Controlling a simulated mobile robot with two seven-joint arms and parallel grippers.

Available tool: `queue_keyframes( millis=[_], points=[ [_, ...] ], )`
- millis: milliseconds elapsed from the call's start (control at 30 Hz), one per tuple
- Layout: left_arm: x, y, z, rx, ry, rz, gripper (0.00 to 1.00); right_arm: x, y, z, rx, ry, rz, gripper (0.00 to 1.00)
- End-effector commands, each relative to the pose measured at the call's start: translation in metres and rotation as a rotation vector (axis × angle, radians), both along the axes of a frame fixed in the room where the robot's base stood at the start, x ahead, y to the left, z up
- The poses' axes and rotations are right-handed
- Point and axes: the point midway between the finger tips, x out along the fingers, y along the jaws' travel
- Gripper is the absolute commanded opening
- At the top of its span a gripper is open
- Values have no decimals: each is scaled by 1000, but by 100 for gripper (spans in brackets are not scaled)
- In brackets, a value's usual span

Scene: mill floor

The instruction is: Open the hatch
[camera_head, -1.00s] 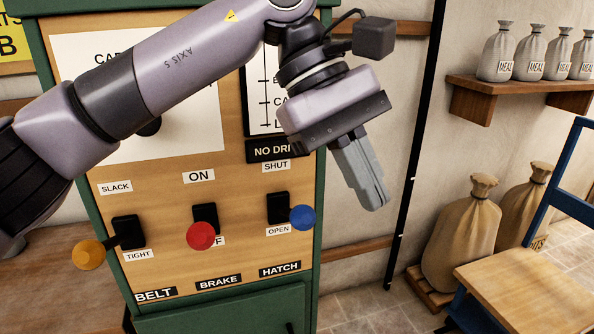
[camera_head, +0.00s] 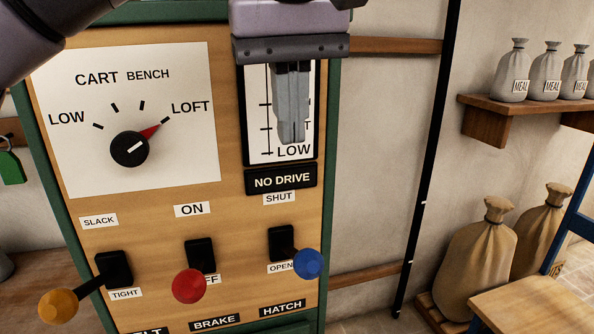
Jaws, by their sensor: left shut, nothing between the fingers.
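The hatch lever has a blue knob (camera_head: 308,263) and a black slot plate (camera_head: 281,243), with a SHUT label above and an OPEN label below. The knob sticks out right and slightly down, overlapping the right end of the OPEN label. I cannot tell the lever's exact setting. The HATCH label (camera_head: 283,308) is beneath it. My left gripper (camera_head: 291,140) is shut and empty, fingers pointing down in front of the white gauge (camera_head: 256,150), above the knob and apart from it. My right gripper is not in view.
Left of the hatch lever are the brake's red knob (camera_head: 188,286) and the belt's yellow knob (camera_head: 58,306). A dial (camera_head: 129,149) has its red pointer towards LOFT. A NO DRIVE sign (camera_head: 281,179) sits under the gauge. A black pole (camera_head: 425,180), sacks (camera_head: 480,250) and a wooden seat (camera_head: 535,310) are right.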

Motion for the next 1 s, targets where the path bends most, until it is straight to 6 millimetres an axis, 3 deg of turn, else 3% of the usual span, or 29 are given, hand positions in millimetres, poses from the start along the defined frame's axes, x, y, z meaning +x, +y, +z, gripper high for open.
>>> queue_keyframes(
  millis=[500, 700, 1000],
  points=[
    [9, -3, -101, 1, 2, -3, 0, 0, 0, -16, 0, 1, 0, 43],
    [1, -10, -121, -2, 0, -1, 0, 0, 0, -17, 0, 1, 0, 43],
    [-1, -12, -127, -4, 1, 2, 0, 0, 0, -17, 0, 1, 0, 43]
  ],
)
